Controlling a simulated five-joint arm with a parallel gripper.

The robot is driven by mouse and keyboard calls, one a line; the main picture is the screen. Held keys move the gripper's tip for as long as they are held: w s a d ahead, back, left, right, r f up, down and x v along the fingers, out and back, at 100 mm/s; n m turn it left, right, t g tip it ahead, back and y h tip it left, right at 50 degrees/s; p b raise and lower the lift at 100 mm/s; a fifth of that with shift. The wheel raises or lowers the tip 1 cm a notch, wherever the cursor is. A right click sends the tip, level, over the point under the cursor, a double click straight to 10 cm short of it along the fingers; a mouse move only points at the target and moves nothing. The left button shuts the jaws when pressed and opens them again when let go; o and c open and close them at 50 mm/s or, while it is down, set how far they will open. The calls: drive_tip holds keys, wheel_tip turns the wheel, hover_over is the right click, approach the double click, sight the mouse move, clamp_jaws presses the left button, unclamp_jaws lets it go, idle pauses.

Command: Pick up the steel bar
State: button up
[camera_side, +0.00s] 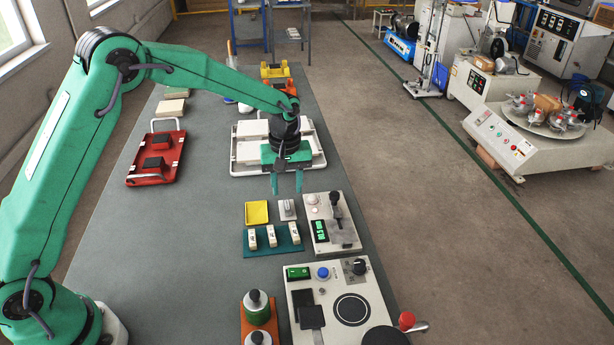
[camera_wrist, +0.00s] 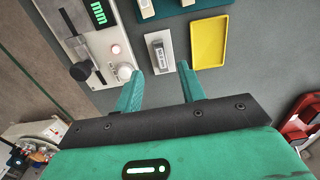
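The steel bar (camera_side: 288,207) is a small grey piece lying on a small pale block. The block sits between the yellow tray and the gauge with the green display. In the wrist view the steel bar (camera_wrist: 158,53) shows on its pale block, ahead of and between my fingertips. My gripper (camera_side: 287,186) is above the bench, just behind the bar in the side view, with its fingers pointing down. In the wrist view my gripper (camera_wrist: 160,73) has its two green fingers apart with nothing between the tips. The fingers appear clear of the bar.
The yellow tray (camera_side: 257,212) is left of the bar, and the gauge (camera_side: 341,236) is close on its right. A teal rack (camera_side: 262,252) with white blocks stands in front. A white tray (camera_side: 238,168) is behind my gripper.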

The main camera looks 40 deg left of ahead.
sight(287, 206)
drive_tip(key=shift+f, duration=0.25)
drive_tip(key=shift+s+f, duration=0.1)
drive_tip(key=shift+f, duration=2.4)
drive_tip(key=shift+c, duration=0.4)
clamp_jaws()
